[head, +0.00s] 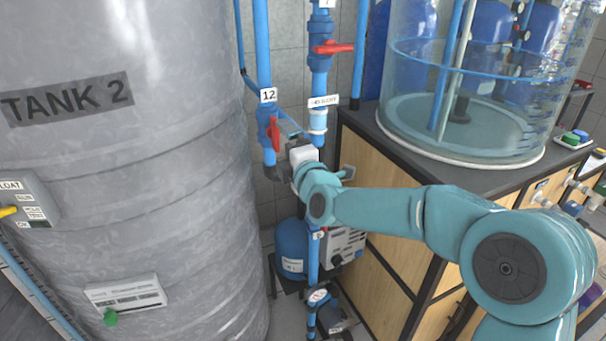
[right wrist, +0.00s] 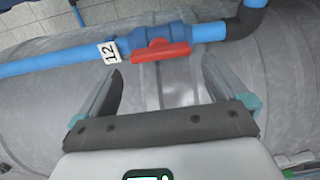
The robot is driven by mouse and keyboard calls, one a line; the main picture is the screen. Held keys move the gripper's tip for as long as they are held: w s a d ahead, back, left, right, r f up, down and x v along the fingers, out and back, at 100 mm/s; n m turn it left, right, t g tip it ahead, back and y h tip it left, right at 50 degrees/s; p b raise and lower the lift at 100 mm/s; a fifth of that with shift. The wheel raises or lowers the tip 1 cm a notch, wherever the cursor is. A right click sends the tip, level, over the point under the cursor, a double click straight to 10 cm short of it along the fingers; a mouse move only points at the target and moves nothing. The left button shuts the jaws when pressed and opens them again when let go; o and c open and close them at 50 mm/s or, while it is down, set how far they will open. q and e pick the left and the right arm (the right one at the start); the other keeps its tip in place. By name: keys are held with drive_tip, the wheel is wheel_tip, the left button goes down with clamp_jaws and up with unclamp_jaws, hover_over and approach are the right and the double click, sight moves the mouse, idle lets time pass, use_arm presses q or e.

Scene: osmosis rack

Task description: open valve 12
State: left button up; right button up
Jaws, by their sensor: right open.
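Valve 12 is a blue valve on a vertical blue pipe beside the large grey tank, with a white "12" label (head: 268,95) above it. Its red handle (head: 274,134) lies roughly along the pipe. In the right wrist view the red handle (right wrist: 158,52) and the label (right wrist: 110,52) show clearly ahead of the fingers. My right gripper (head: 281,148) is close to the handle, coming from the right. Its fingers (right wrist: 164,72) are open, one toward each end of the handle, with nothing between them; they look short of the handle. My left gripper is out of view.
The grey TANK 2 (head: 130,190) stands close on the left. Another blue pipe with a red handle (head: 333,47) runs just right of valve 12. A clear cylinder tank (head: 470,110) stands on a wooden cabinet (head: 385,215) to the right. A blue vessel (head: 292,245) is below.

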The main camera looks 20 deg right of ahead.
drive_tip(key=s+b, duration=0.1)
drive_tip(key=s, duration=1)
drive_tip(key=shift+d+b, duration=0.15)
drive_tip(key=shift+b, duration=0.25)
drive_tip(key=s+a+f+m+g+y, duration=0.2)
drive_tip(key=f+g, duration=0.6)
drive_tip(key=f, duration=2.5)
drive_tip(key=s+a+f+m+g, duration=0.2)
drive_tip(key=s+f+m, duration=0.3)
drive_tip(key=s, duration=0.3)
drive_tip(key=s+a+f+m+g+y, duration=0.1)
drive_tip(key=s+a+f+m+g, duration=0.2)
drive_tip(key=s+f+m, duration=0.3)
drive_tip(key=s+a+f+m+g, duration=0.3)
drive_tip(key=s+f+m, duration=0.3)
drive_tip(key=s, duration=0.5)
drive_tip(key=shift+m+g, duration=0.8)
